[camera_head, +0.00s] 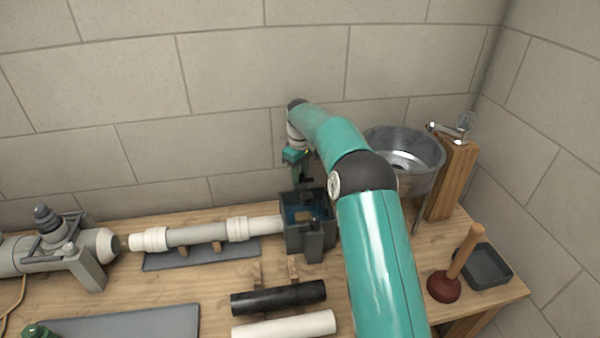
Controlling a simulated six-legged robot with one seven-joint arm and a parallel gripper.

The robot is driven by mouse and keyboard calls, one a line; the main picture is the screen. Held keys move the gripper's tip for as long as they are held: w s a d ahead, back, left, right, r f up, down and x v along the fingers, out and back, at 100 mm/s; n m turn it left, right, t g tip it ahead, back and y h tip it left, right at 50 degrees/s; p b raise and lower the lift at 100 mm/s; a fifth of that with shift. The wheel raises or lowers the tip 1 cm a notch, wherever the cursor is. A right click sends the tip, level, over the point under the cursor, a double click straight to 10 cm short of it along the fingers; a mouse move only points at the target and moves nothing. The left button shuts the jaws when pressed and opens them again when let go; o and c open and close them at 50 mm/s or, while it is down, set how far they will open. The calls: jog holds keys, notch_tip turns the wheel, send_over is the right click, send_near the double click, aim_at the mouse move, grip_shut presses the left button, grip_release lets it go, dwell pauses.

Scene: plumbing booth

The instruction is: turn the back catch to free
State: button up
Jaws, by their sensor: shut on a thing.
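A dark grey box (293,236) stands on the bench at the right end of a white pipe, with something blue inside it. My teal arm reaches over the bench, and my gripper (301,178) points down at the box's back edge. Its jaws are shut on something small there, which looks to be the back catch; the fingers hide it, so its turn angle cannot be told. A dark grey upright block (314,243) stands at the box's front.
A white pipe (195,236) lies on wooden supports left of the box. A black pipe (278,297) and a white pipe piece (285,325) lie in front. A metal basin (415,180), wooden post (452,180), plunger (445,287) and dark tray (485,264) stand at right. A block wall is close behind.

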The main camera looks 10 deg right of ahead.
jog(key=shift+r+n, duration=0.1)
jog(key=shift+n, duration=0.5)
jog(key=o, duration=1)
jog(key=shift+r, duration=0.1)
notch_tip(320, 180, up, 14)
jog(key=shift+f, duration=0.25)
